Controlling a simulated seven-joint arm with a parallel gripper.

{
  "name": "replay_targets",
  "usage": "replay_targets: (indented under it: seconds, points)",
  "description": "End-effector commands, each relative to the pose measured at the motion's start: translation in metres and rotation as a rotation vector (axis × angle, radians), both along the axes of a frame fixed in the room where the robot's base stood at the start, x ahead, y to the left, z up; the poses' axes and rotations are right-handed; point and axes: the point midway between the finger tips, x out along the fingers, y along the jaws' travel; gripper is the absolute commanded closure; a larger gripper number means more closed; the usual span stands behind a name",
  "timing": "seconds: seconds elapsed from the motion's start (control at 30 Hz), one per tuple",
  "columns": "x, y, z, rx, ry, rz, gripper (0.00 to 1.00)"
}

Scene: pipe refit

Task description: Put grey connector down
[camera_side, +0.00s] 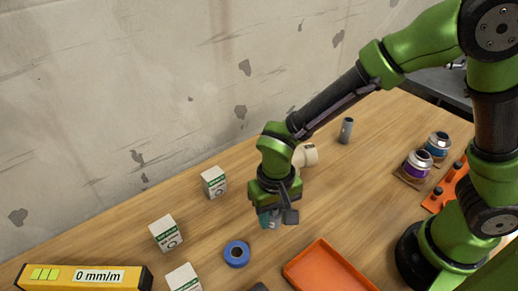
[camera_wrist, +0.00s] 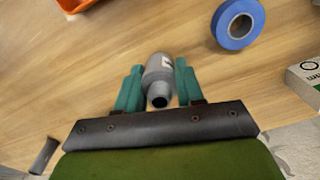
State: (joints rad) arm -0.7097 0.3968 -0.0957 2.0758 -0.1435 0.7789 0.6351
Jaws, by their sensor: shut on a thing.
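The grey connector (camera_wrist: 160,74) is a short grey tube with a narrower open end and a pale label. In the wrist view it sits between the two teal fingers of my gripper (camera_wrist: 158,88), which is shut on it. In the side view my gripper (camera_side: 269,218) is low over the middle of the wooden table, and the grey connector (camera_side: 273,223) is mostly hidden by the fingers. I cannot tell whether the connector touches the table.
A blue tape roll (camera_side: 237,254) lies just left of my gripper. An orange tray (camera_side: 325,270) is at the front right. White boxes (camera_side: 214,182) stand to the left, a yellow level (camera_side: 85,278) at front left. A grey cylinder (camera_side: 346,131) and paint cans (camera_side: 418,164) stand right.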

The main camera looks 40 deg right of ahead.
Motion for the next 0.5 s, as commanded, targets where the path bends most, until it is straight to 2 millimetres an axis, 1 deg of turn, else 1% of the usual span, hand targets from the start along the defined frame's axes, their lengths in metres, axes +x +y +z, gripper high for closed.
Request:
replay_targets:
  seconds: [0.03, 0.1, 0.2, 0.5]
  points:
    - [-0.001, -0.001, -0.01, -0.004, 0.005, 0.0, 0.93]
    - [-0.001, -0.001, -0.02, -0.004, 0.004, 0.001, 0.93]
    - [0.0, 0.0, -0.028, -0.001, 0.002, 0.001, 0.93]
    - [0.0, 0.0, -0.029, -0.001, 0.001, 0.002, 0.93]
